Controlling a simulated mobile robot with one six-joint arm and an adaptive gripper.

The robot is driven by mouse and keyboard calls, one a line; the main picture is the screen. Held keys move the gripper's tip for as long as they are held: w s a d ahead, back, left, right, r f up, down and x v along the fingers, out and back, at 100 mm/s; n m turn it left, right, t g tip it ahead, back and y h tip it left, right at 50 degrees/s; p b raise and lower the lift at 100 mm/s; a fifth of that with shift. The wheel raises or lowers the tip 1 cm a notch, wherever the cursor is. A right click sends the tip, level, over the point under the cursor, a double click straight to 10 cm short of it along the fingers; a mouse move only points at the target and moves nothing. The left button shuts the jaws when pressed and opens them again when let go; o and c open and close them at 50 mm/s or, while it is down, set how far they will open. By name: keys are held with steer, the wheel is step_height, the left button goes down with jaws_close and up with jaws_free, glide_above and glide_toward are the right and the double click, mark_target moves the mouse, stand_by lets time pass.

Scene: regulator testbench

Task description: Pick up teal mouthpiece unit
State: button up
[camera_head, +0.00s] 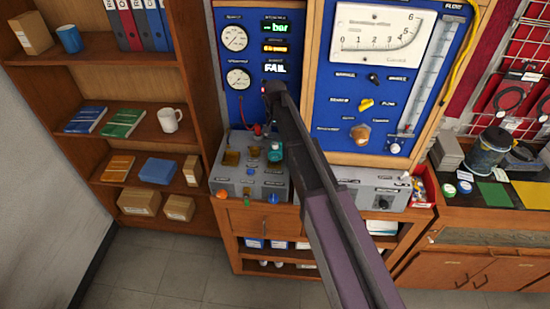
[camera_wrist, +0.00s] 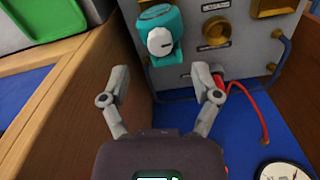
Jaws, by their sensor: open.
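The teal mouthpiece unit (camera_head: 275,151) sits on the top of the grey bench box (camera_head: 240,185), at its right side. In the wrist view the teal unit (camera_wrist: 159,30) shows a white round face, near the top centre. My gripper (camera_wrist: 161,74) is open and empty. Its two fingers are spread, and the teal unit lies beyond the fingertips, between their directions and apart from them. In the head view my arm hides most of the gripper near the blue gauge panel.
Brass fittings (camera_wrist: 215,30) sit beside the teal unit on the box. A red hose (camera_wrist: 243,96) runs close to the right finger. A wooden panel edge (camera_wrist: 75,95) stands left of the gripper. The blue gauge panel (camera_head: 243,80) rises behind the box.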

mark_target(275, 143)
steer(key=shift+f, duration=0.15)
steer(key=shift+f+b, duration=2.45)
steer(key=shift+b, duration=0.15)
jaws_close()
